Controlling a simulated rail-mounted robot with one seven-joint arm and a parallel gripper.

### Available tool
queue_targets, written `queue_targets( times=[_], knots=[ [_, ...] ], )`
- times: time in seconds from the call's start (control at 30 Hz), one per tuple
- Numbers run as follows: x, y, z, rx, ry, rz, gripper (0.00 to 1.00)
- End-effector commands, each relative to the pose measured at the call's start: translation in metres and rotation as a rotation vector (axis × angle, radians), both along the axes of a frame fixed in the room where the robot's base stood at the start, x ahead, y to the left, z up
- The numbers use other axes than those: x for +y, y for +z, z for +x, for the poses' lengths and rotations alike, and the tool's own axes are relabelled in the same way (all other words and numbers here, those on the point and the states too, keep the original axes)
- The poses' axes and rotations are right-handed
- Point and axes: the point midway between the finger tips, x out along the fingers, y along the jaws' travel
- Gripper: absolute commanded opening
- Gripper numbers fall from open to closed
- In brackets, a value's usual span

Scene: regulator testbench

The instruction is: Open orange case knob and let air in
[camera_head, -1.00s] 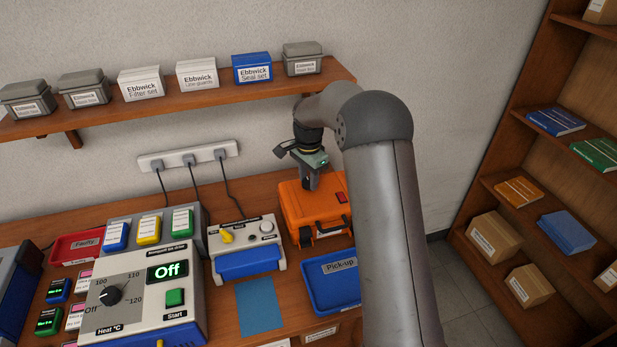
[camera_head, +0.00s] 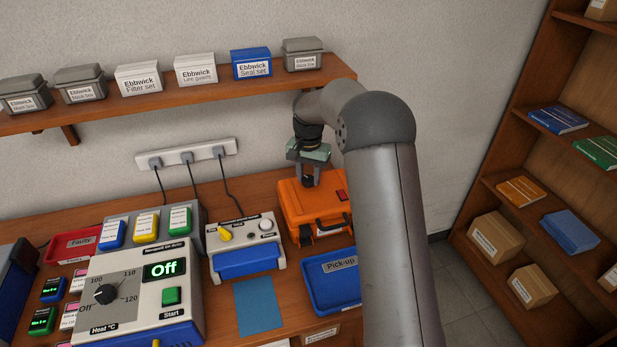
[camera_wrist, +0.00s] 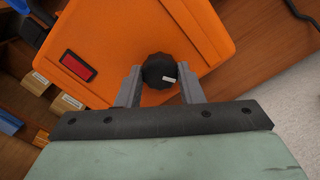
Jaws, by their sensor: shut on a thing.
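The orange case (camera_head: 322,207) stands on the bench at the right, and fills much of the wrist view (camera_wrist: 110,30). Its black knob (camera_wrist: 159,71) with a small pale mark sits on the top face, near the case's edge. My gripper (camera_wrist: 159,86) is over the case, its two grey fingers on either side of the knob and shut on it. A red label or switch (camera_wrist: 78,65) lies on the case top beside the knob.
A blue Pick-up tray (camera_head: 332,280) is in front of the case. A white unit with a yellow knob (camera_head: 245,245) stands to its left, and the heater box reading Off (camera_head: 150,290) is farther left. A shelf of boxes (camera_head: 200,96) hangs above.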

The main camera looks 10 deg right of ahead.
Motion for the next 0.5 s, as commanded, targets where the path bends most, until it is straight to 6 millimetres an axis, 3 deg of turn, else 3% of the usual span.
queue_targets(
  times=[0.5],
  knots=[
    [-0.0004,0.0005,0.0006,-0.002,0.490,0.000,0.11]
  ],
)
